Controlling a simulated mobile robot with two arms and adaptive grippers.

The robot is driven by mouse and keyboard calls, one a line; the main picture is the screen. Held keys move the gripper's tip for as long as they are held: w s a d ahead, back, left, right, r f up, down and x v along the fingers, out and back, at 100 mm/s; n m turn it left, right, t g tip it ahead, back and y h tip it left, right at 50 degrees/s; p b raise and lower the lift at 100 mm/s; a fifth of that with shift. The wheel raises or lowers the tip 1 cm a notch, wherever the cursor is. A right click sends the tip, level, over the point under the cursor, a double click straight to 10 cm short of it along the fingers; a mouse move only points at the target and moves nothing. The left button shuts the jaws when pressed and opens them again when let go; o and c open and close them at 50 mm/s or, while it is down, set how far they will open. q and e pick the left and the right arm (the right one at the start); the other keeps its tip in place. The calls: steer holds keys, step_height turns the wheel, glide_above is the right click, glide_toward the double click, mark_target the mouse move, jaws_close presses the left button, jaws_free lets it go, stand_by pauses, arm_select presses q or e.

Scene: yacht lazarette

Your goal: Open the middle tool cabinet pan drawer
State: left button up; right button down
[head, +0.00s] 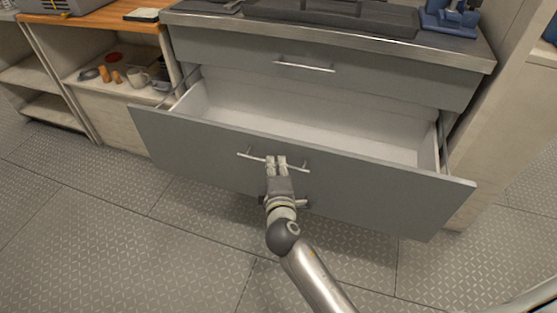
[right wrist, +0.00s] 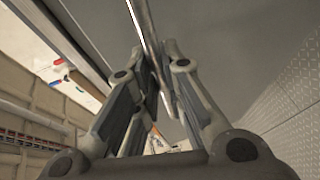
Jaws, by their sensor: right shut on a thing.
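The tool cabinet (head: 405,75) is grey with a metal top edge. Its middle pan drawer (head: 370,185) is pulled far out, and its pale interior (head: 300,122) shows empty. My right gripper (head: 276,162) is shut on the drawer's bar handle (head: 246,155), near the middle of the bar. In the right wrist view the handle (right wrist: 142,25) runs between the fingers of the gripper (right wrist: 158,90), against the grey drawer front (right wrist: 215,35). The top drawer, with its own handle (head: 303,66), is closed. My left gripper is not in view.
A pale cabinet side (head: 515,120) stands close on the right. A blue tool (head: 450,18) sits on the cabinet top. The patterned floor (head: 120,250) in front is clear.

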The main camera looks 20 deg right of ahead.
stand_by(0.3)
steer(key=c, duration=1.5)
jaws_free()
steer(key=shift+s, duration=0.1)
steer(key=v, duration=1.2)
